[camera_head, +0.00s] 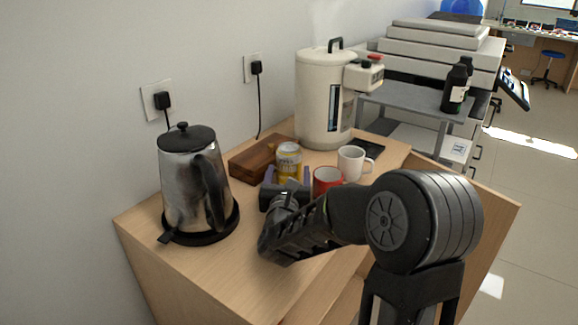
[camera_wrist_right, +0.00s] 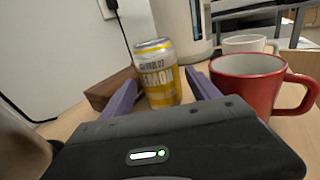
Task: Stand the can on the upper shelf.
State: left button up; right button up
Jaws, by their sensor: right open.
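The yellow and silver can (camera_head: 288,158) stands upright on the wooden counter (camera_head: 285,275). In the right wrist view the can (camera_wrist_right: 159,78) stands between the two purple fingers. My right gripper (camera_head: 287,180) is open, with a finger on either side of the can's lower part. I cannot tell whether either finger touches it. The gripper body hides the can's base in the head view. A grey upper shelf (camera_head: 405,98) of a cart stands beyond the counter at the back right. My left gripper is not in view.
A red mug (camera_head: 327,181) stands close right of the gripper, with a white mug (camera_head: 351,163) behind it. A wooden box (camera_head: 255,163) lies left of the can. A kettle (camera_head: 190,185) and a water boiler (camera_head: 318,100) stand nearby. Dark bottles (camera_head: 455,90) occupy the shelf's right end.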

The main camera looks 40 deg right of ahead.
jog(key=x, duration=0.5)
jog(key=shift+a, duration=0.1)
dwell(0.4)
grip_shut()
dwell(0.6)
